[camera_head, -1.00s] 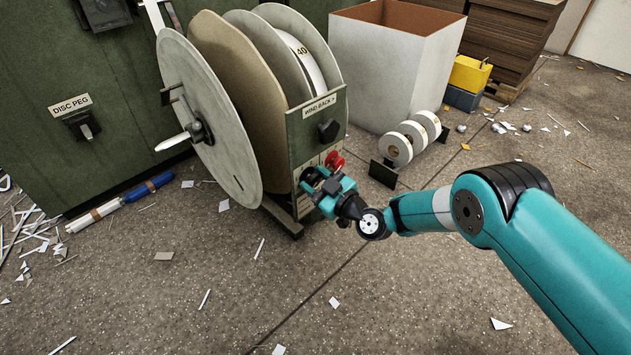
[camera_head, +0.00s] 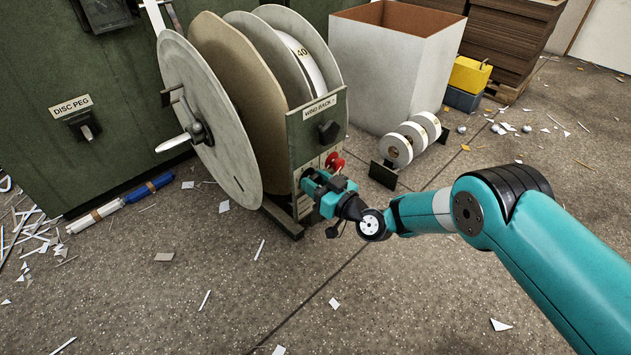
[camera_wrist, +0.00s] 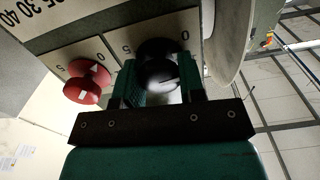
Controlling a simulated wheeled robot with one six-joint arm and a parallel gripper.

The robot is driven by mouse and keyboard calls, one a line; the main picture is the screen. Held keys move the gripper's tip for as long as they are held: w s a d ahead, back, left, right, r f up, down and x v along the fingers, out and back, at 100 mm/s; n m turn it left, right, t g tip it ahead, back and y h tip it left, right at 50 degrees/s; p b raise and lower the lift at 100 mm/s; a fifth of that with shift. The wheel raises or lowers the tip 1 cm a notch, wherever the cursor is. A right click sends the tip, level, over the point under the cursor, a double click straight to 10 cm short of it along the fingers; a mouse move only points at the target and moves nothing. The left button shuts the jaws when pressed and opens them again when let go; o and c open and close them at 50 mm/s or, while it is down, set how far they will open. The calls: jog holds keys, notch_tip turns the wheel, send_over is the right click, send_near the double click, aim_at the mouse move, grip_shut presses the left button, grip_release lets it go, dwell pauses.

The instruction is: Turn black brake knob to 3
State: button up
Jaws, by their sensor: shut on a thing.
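The black brake knob (camera_wrist: 158,62) is on the pale front panel in the wrist view, with a 0 and a 5 printed near it. My gripper (camera_wrist: 158,78) has one green finger on each side of it and is shut on it. A pale pointer line shows on the knob, but I cannot read its exact setting. In the head view, my gripper (camera_head: 311,184) is at the lower panel of the reel stand (camera_head: 302,130) and hides the black knob.
A red knob (camera_wrist: 88,83) sits beside the black one; it also shows in the head view (camera_head: 334,162). Another black knob (camera_head: 328,131) is higher on the stand, under the WIND BACK label. White rolls (camera_head: 397,150) lie to the right. Scraps litter the floor.

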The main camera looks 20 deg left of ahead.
jog(key=m, duration=0.6)
jog(key=shift+f+m, duration=0.1)
jog(key=shift+m, duration=0.2)
jog(key=m, duration=0.6)
jog(key=shift+s, duration=0.1)
jog(key=m+b, duration=0.1)
jog(key=m, duration=0.5)
jog(key=shift+m, duration=0.4)
jog(key=m, duration=0.5)
jog(key=shift+s+a+m, duration=0.1)
jog(key=shift+m, duration=0.2)
jog(key=o, duration=0.8)
jog(key=shift+o, duration=0.6)
jog(key=shift+d, duration=0.2)
